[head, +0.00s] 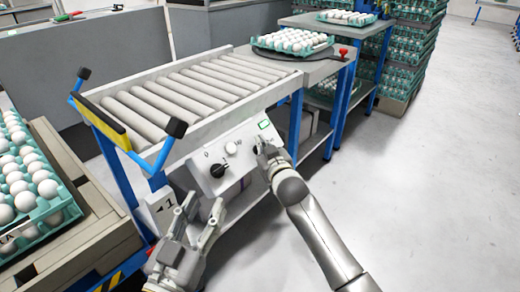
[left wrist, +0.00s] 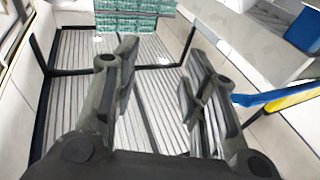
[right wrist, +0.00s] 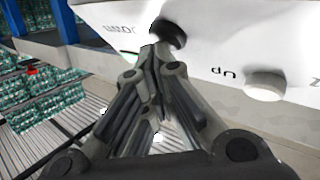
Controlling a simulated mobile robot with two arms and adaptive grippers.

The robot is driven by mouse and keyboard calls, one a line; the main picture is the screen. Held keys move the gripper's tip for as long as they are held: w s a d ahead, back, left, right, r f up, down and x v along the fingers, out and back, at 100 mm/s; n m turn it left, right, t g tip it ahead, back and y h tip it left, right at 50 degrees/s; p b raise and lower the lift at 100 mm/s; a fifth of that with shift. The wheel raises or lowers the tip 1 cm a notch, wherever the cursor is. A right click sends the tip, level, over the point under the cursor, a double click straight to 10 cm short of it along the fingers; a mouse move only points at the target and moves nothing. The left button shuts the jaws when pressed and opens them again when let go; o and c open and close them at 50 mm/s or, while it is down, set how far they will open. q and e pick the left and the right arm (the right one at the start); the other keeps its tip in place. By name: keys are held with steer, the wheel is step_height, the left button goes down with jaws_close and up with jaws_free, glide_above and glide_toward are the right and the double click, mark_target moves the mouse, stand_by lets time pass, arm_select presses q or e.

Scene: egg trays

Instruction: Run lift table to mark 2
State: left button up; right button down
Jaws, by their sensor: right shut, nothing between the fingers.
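The grey platform at the left, apparently the lift table (head: 95,240), carries a green tray of white eggs. A white plate marked 1 (head: 161,205) is beside its near corner; no 2 is readable. The control panel (head: 240,142) has a black knob (head: 217,170), a white button (head: 231,148) and a green display. In the right wrist view, UP is by the white button (right wrist: 264,86) and DOWN by the black button (right wrist: 168,34). My right gripper (head: 262,146) is shut and empty, fingertips at the black button; contact is unclear. My left gripper (head: 200,210) is open and empty below the panel.
A roller conveyor (head: 185,95) with a yellow-and-black bar and blue posts stands behind the panel. A round table (head: 290,53) carries an egg tray. Stacked green trays (head: 410,50) stand at the back. The floor at right is clear.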

arm_select(q)
steer(key=s+a+f+g+y+p, duration=0.2)
steer(key=f+g, duration=0.5)
steer(key=f, duration=0.4)
steer(key=shift+s+a+f+p, duration=0.3)
steer(key=shift+s+f+p, duration=0.1)
steer(key=shift+s, duration=0.25)
arm_select(e)
steer(key=shift+s+d+r, duration=0.4)
steer(key=shift+d+r, duration=0.2)
arm_select(q)
steer(key=s+a+f+g+y+p, duration=0.2)
steer(key=s+a+f+g+p, duration=0.2)
steer(key=s, duration=0.8)
step_height(320, 180, down, 5)
steer(key=g+p, duration=0.2)
steer(key=g, duration=0.2)
steer(key=shift+s+a+f+n+g+y, duration=0.2)
steer(key=shift+s+n+g+y, duration=0.1)
steer(key=shift+n+g, duration=0.1)
arm_select(e)
steer(key=s+d+r, duration=0.2)
steer(key=d+r, duration=0.1)
steer(key=shift+s+r, duration=0.1)
steer(key=shift+r, duration=0.1)
